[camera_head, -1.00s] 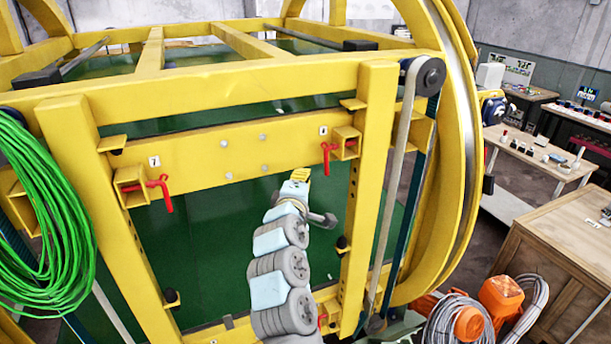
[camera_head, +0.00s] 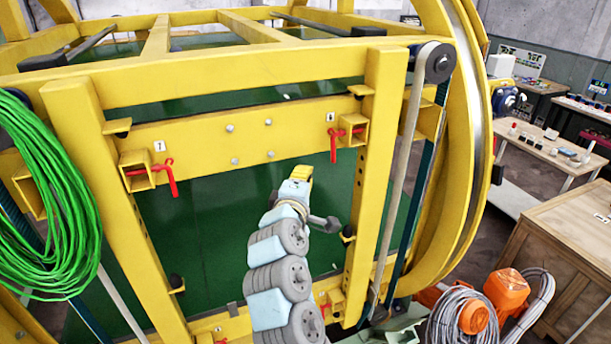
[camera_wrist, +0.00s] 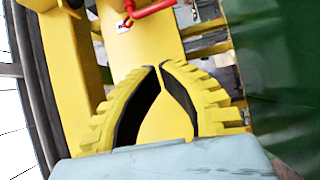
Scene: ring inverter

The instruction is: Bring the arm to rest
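My arm rises from the bottom middle of the head view in grey and pale blue links. It reaches toward the opening below the yellow crossbeam (camera_head: 240,138). My gripper (camera_head: 303,174) is at its far end, small and yellow in that view. In the wrist view, the two ribbed yellow fingers with black inner pads bow apart in the middle, and their tips come together (camera_wrist: 158,66). Nothing shows between them except the yellow frame behind. No held object is visible.
The yellow ring frame surrounds my arm, with a right upright (camera_head: 375,190) close by. Red clamp handles (camera_head: 335,142) stick out from the crossbeam. A green cable coil (camera_head: 45,200) hangs at left. A wooden crate (camera_head: 560,260) and orange reels (camera_head: 507,290) stand at right.

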